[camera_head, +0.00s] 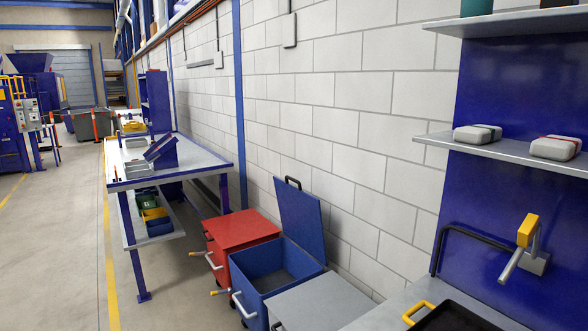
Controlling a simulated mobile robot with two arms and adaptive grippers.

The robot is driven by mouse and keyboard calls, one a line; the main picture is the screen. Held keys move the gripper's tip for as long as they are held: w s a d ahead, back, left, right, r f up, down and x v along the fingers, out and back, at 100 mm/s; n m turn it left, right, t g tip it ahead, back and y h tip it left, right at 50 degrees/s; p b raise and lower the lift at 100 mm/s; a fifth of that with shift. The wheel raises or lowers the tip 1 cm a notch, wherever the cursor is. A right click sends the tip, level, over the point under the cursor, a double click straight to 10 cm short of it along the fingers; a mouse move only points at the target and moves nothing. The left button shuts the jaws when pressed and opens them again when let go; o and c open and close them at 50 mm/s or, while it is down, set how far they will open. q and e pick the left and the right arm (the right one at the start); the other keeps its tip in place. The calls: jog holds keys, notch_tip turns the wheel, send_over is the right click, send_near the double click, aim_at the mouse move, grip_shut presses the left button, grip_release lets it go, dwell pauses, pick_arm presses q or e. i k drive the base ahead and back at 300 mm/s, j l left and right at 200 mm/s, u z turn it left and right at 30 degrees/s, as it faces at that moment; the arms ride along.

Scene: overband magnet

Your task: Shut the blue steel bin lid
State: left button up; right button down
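The blue steel bin (262,283) stands on the floor against the block wall, right of the red bin. Its blue lid (301,217) stands open, raised nearly upright and leaning back towards the wall. A dark handle shows at the lid's top edge. The part of the bin's inside that I can see looks empty. Neither of my grippers is in view.
A closed red bin (239,231) stands left of the blue bin, and a grey-topped bin (322,303) is close at its right. A workbench (187,171) stands farther back. A blue-backed shelf unit (510,90) is at right. Floor at left is clear.

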aim_at(300, 212)
jog(key=i+j+z, duration=0.1)
jog(key=i+j, duration=0.6)
jog(key=i, duration=0.2)
jog(key=i+j+z, duration=0.1)
jog(key=i+j, duration=0.7)
jog(key=i, duration=0.1)
